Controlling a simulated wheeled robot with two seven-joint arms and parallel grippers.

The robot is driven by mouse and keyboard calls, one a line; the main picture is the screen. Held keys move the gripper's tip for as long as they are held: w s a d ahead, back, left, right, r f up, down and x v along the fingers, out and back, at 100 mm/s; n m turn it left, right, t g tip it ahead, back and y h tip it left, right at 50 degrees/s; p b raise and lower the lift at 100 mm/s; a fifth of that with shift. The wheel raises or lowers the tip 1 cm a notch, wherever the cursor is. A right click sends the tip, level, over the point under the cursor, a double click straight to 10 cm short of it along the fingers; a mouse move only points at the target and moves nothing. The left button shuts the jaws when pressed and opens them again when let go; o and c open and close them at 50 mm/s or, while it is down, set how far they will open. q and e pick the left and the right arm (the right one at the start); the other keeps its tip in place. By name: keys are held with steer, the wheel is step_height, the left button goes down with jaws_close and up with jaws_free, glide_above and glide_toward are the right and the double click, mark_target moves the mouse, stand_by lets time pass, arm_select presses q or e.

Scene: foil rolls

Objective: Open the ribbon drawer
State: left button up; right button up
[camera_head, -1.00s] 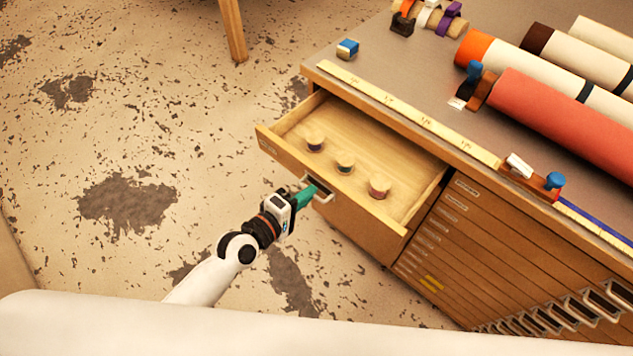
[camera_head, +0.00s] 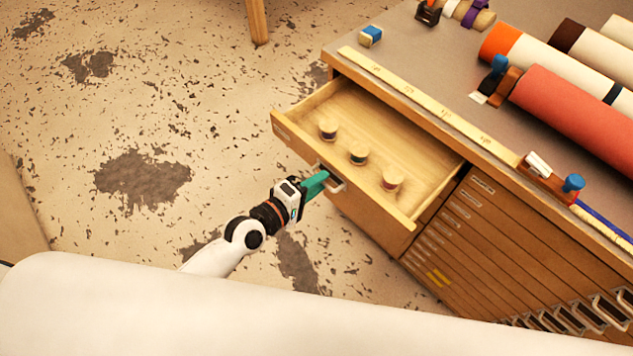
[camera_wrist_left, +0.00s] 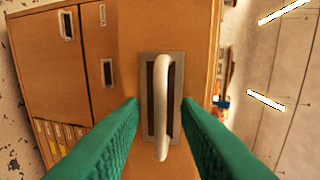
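The ribbon drawer (camera_head: 405,150) stands pulled out from the upper left of the wooden cabinet, with three ribbon spools inside: a left one (camera_head: 327,130), a middle one (camera_head: 358,153) and a right one (camera_head: 392,179). Its pale handle (camera_head: 337,185) is on the front panel. My left gripper (camera_head: 324,180) is at this handle, with green fingers. In the left wrist view the handle (camera_wrist_left: 163,110) shows between the two fingers (camera_wrist_left: 160,108), with gaps on both sides, so the gripper is open. My right gripper is not in view.
The cabinet's other drawers (camera_head: 480,240) are shut, below and right of the open one. Rolls, including a red one (camera_head: 575,115), lie on the grey top beside a yellow ruler (camera_head: 430,105). A small blue block (camera_head: 371,36) sits near the corner. The floor at left is clear.

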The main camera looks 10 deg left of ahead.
arm_select(q)
steer(key=b+v, duration=0.1)
steer(key=v, duration=1.1)
steer(key=shift+b, duration=0.35)
steer(key=shift+w, duration=0.1)
steer(key=s+a+f+m+g+y, duration=0.2)
steer(key=a+f, duration=0.2)
steer(key=f, duration=0.6)
steer(key=s+a+f+m+g+y, duration=0.1)
steer(key=a+f+m+y, duration=0.15)
steer(key=f, duration=0.75)
steer(key=s+a+f+m+g+y, duration=0.15)
steer(key=a+f, duration=0.25)
steer(key=f, duration=0.6)
steer(key=s+f+m+g+y, duration=0.1)
steer(key=s+f+m+g, duration=0.2)
steer(key=s+f, duration=0.5)
steer(key=s+d+f+m+g+y, duration=0.1)
steer(key=s+f+m+g, duration=0.3)
steer(key=s+f, duration=0.4)
steer(key=s+y, duration=0.1)
steer(key=s, duration=0.5)
steer(key=shift+s, duration=0.35)
